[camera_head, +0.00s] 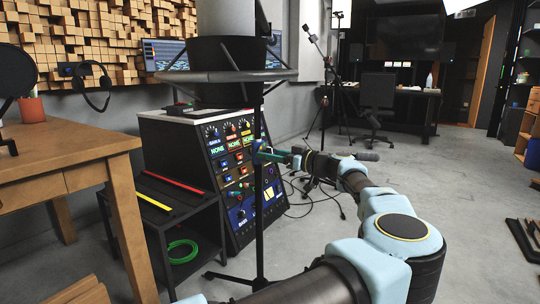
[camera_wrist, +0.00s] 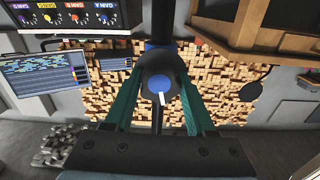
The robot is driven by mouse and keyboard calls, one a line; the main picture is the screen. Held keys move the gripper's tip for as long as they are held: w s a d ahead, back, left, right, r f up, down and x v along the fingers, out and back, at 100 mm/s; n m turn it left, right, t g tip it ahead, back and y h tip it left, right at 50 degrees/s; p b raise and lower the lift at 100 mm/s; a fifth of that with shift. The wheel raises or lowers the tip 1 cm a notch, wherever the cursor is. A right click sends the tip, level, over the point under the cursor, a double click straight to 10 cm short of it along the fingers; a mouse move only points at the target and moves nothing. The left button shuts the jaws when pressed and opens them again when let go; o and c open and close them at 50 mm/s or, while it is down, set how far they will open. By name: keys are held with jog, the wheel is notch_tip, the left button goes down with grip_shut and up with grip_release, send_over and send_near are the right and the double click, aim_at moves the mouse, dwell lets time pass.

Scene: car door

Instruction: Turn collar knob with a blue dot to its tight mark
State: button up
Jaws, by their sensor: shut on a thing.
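The collar knob (camera_head: 259,150) sits on a dark upright stand, in front of the control rack. In the wrist view the knob (camera_wrist: 151,74) is dark and round with a blue face and a white pointer line, which runs nearly straight up and down in the picture. My gripper (camera_head: 267,153) reaches it from the right with green fingers. In the wrist view my gripper (camera_wrist: 158,72) has one finger on each side of the knob and is shut on it. I cannot make out a tight mark in either view.
The sloped control rack (camera_head: 232,195) with knobs and buttons stands close behind the stand. A wide dark ring (camera_head: 225,76) is above the knob. A wooden desk (camera_head: 75,160) and a low black shelf (camera_head: 165,220) are at left.

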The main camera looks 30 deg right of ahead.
grip_shut()
jog(key=shift+m+p, duration=0.5)
jog(key=shift+m, duration=0.9)
jog(key=o, duration=1.2)
grip_release()
jog(key=p+v, duration=0.1)
jog(key=v, duration=1)
